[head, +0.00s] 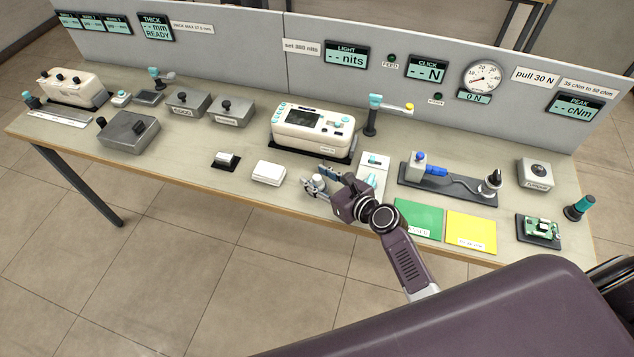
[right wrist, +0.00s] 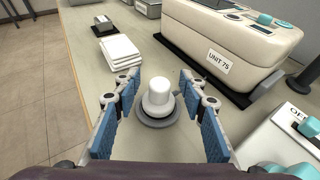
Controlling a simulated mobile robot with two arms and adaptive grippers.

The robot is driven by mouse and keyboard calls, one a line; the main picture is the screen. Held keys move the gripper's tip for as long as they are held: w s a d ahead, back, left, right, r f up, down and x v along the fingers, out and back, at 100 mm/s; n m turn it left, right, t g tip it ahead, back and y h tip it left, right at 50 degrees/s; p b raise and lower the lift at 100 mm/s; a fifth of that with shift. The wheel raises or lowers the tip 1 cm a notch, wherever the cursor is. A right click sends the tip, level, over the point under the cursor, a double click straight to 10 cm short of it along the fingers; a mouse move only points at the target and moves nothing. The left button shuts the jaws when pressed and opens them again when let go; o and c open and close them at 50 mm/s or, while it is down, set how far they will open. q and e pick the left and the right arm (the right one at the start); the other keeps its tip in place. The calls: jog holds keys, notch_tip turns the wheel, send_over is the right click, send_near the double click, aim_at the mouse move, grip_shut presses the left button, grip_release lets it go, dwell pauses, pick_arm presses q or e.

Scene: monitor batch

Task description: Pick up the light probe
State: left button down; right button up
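A white, round-topped knob-like piece (right wrist: 158,98) stands upright on a dark grey round base (right wrist: 157,112) in the right wrist view; it looks like the light probe. My right gripper (right wrist: 158,82) is open, with one blue-padded finger on each side of it and visible gaps to both. In the head view the right gripper (head: 322,181) is low over the front of the bench, and the white piece is largely hidden among its fingers. My left gripper is in no view.
A white instrument labelled UNIT 75 (head: 312,131) stands behind the gripper. A stack of white slabs (head: 268,173) lies to its left, and a white panel with a switch (head: 375,161) to its right. Green (head: 419,218) and yellow (head: 470,232) mats lie at the front right.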

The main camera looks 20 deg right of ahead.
grip_shut()
